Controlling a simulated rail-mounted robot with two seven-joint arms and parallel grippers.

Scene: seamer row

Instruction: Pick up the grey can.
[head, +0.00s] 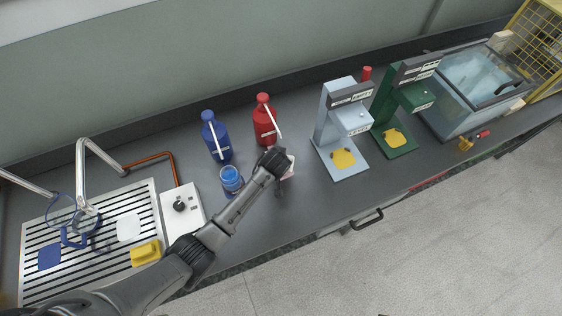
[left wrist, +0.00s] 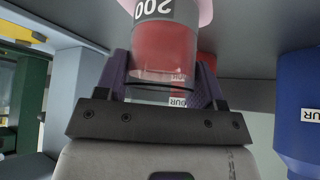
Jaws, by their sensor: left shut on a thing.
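My left gripper (head: 281,170) reaches over the middle of the counter, in front of the red bottle. In the left wrist view the fingers (left wrist: 162,78) are shut on the sides of a see-through container (left wrist: 150,72). It has a dark grey band marked 200 and a pale pink end. In the head view only a whitish bit of it (head: 290,165) shows beside the gripper. I see no plain grey can; I cannot tell whether the held container is that can, or whether it touches the counter. My right gripper is not in view.
A light blue seamer (head: 333,125) and a green seamer (head: 384,112) stand to the right. The slatted drain (head: 60,277) is at left. Counter in front is clear.

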